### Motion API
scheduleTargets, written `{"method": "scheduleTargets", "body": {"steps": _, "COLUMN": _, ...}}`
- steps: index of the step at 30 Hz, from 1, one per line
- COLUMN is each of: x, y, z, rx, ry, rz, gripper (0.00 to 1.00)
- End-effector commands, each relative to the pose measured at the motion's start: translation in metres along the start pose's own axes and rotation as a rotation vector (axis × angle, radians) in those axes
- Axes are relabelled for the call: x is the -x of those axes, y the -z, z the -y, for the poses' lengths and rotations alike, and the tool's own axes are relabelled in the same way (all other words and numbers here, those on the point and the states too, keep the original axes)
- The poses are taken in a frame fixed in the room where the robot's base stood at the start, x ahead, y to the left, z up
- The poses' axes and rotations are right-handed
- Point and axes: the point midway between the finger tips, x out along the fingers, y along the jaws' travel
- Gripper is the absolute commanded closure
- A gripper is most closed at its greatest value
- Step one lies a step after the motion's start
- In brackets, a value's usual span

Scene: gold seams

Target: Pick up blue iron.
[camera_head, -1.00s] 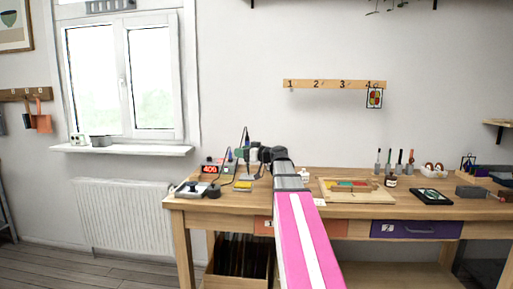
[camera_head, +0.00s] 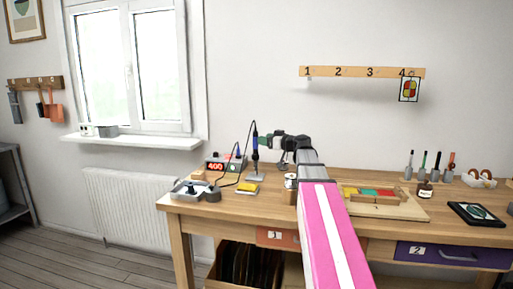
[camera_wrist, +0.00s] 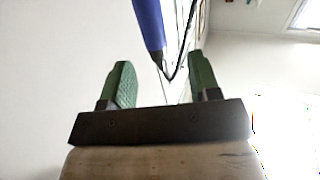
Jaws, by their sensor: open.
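The blue iron (camera_head: 255,139) stands upright in its holder on the workbench, left of my arm, with a dark cord rising from its top. My gripper (camera_head: 263,141), with green fingers, is at the height of its handle, just to its right. In the wrist view the iron's blue handle (camera_wrist: 148,25) shows ahead, its narrow end pointing into the space between the fingers. My gripper (camera_wrist: 161,65) also shows there, its green fingers apart and nothing held. I cannot tell whether a finger touches the iron.
A station with a red display (camera_head: 215,166), a yellow sponge tray (camera_head: 247,188) and a dark round pot (camera_head: 212,194) stand near the iron. The wooden workbench (camera_head: 285,215) holds a board with coloured pieces (camera_head: 385,205) to the right. A window sill (camera_head: 135,141) is behind left.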

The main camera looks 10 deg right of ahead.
Motion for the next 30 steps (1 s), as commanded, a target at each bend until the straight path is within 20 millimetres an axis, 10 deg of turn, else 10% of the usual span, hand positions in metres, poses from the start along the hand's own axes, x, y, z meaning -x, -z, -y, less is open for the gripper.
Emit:
{"method": "scheduleTargets", "body": {"steps": 28, "x": -0.082, "y": -0.001, "z": -0.006, "rx": 0.000, "ry": -0.001, "rz": 0.000, "gripper": 0.44}}
{"method": "scheduleTargets", "body": {"steps": 30, "x": -0.082, "y": -0.001, "z": -0.005, "rx": 0.000, "ry": -0.001, "rz": 0.000, "gripper": 0.60}}
